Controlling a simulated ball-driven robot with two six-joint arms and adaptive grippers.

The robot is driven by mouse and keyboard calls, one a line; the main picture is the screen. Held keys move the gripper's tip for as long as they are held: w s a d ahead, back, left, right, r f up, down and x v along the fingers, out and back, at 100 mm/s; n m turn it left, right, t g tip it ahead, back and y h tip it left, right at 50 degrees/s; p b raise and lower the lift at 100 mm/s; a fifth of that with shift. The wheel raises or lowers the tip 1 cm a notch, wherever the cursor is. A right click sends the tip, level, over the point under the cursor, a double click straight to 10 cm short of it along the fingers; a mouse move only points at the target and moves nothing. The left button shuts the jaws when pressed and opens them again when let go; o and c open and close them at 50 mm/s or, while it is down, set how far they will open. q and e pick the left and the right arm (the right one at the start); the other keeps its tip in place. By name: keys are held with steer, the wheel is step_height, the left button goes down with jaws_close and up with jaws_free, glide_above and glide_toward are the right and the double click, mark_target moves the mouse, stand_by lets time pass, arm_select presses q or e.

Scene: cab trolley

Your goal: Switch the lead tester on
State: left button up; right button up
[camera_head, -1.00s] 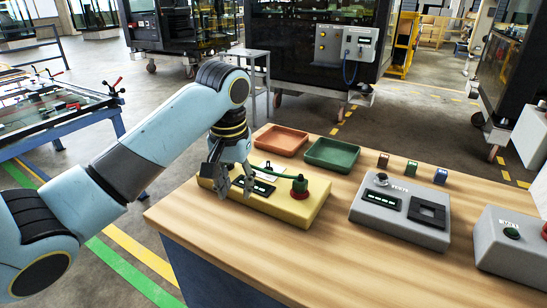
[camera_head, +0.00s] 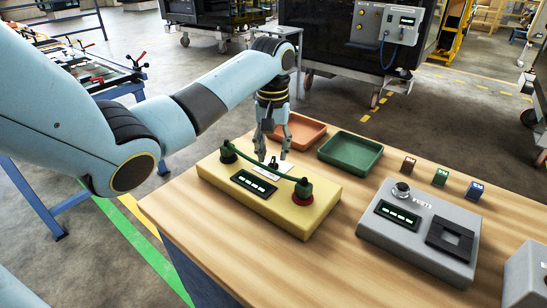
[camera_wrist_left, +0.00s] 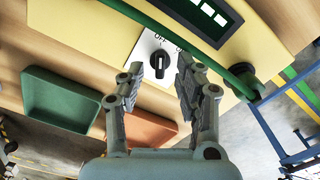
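The lead tester (camera_head: 312,219) is a yellow box on the wooden bench, with a green lead (camera_head: 262,168) arched between two posts and a dark display window (camera_head: 254,185) with pale lit bars. Its switch, a black knob (camera_wrist_left: 160,64) on a white plate, shows in the left wrist view. An "OFF" label is at the knob's upper left; a second label is partly hidden by a finger. My left gripper (camera_head: 272,157) is above the tester's back edge, pointing down. Its fingers are open and empty (camera_wrist_left: 157,78), one either side of the knob in that view; I cannot tell whether they touch it.
An orange tray (camera_head: 308,132) and a green tray (camera_head: 350,165) lie behind the tester. A grey box (camera_head: 425,262) with a knob and display stands to the right. Small brown, green and blue blocks (camera_head: 475,191) stand behind it. Bare bench lies between the two boxes.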

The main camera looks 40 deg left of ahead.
mark_target(273, 163)
arm_select(q)
step_height(273, 163, down, 3)
steer(key=shift+r, duration=0.2)
steer(key=shift+c, duration=0.8)
steer(key=c, duration=0.5)
jaws_close()
arm_select(e)
steer(key=shift+w, duration=0.65)
steer(key=shift+w, duration=0.1)
